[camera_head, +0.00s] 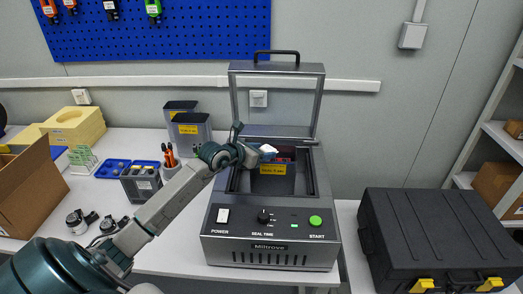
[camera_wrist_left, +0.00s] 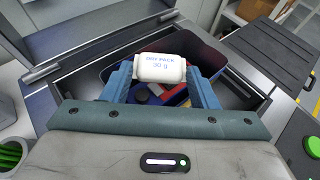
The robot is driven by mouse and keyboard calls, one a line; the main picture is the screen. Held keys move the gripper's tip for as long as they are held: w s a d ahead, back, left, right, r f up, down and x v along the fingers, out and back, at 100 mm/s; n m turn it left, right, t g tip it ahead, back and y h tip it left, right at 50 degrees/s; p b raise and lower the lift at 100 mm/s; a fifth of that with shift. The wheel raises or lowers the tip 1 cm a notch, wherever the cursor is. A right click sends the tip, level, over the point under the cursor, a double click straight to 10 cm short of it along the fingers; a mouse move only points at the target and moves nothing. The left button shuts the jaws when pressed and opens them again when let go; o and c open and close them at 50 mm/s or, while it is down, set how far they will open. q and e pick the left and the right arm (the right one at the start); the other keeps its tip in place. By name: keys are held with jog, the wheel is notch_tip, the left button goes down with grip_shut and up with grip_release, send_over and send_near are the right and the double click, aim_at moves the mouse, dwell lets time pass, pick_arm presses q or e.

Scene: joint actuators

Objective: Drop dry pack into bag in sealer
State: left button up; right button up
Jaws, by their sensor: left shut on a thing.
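The sealer (camera_head: 225,245) stands on the table with its framed lid (camera_head: 233,100) raised. A dark open bag (camera_head: 272,186) with a yellow label sits upright in the sealer's well. In the left wrist view the bag (camera_wrist_left: 205,50) shows red, blue and yellow things inside. My left gripper (camera_head: 265,153) is shut on the white dry pack (camera_wrist_left: 160,66), held crosswise between its blue fingers above the bag's opening. The pack's printed side faces the wrist camera. The pack also shows small in the head view (camera_head: 269,148). My right gripper is not in view.
A black case (camera_head: 430,225) with yellow latches stands at right. The raised lid stands behind my gripper.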

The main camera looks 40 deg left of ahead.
pick_arm(q)
jog(key=o, duration=1)
jog(key=shift+w, duration=0.1)
jog(key=shift+o, duration=0.2)
jog(key=shift+s, duration=0.2)
jog(key=shift+s+a+r+b, duration=0.2)
jog(key=shift+s+b, duration=0.1)
jog(key=shift+s, duration=0.2)
jog(key=v, duration=0.9)
jog(key=shift+r+b, duration=0.15)
jog(key=shift+b, duration=0.15)
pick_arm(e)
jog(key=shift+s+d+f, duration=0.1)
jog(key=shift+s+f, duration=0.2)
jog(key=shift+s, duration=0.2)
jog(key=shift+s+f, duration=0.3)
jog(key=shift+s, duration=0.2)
pick_arm(q)
jog(key=shift+s, duration=0.2)
